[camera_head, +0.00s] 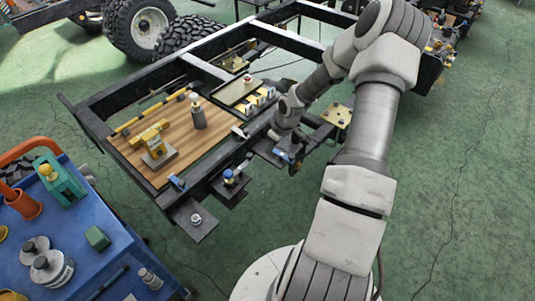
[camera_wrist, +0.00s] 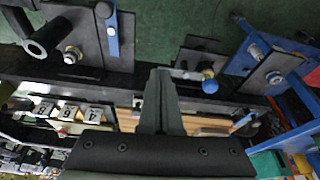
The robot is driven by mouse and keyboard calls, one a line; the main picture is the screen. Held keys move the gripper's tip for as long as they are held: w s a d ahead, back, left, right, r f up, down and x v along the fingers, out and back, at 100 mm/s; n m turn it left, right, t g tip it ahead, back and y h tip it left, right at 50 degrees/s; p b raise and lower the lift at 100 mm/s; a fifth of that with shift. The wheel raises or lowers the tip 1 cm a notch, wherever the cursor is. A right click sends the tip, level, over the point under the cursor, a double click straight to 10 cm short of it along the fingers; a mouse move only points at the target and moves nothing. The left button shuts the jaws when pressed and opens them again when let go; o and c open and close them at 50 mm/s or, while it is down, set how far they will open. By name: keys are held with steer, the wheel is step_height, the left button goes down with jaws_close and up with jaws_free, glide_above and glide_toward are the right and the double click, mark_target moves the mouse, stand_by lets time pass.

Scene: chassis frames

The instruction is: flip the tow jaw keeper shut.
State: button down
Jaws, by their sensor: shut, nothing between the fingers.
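What looks like the tow jaw is a dark plate (camera_wrist: 85,58) at the upper left of the wrist view, with a black round tube (camera_wrist: 48,38) and a bolt on it. A blue bar (camera_wrist: 112,35), probably the keeper, stands beside the tube, apart from its mouth. A blue piece there also shows in the head view (camera_head: 283,156), just below my wrist. My gripper (camera_wrist: 160,75) is shut and empty, in the middle of the wrist view, to the right of the blue bar and apart from it. In the head view my wrist hides part of this spot.
A bracket with a blue knob (camera_head: 229,174) and a plate with a nut (camera_head: 196,218) stick out along the chassis edge. A blue tool cart (camera_head: 110,262) stands at lower left.

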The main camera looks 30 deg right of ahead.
steer(key=shift+v, duration=1.85)
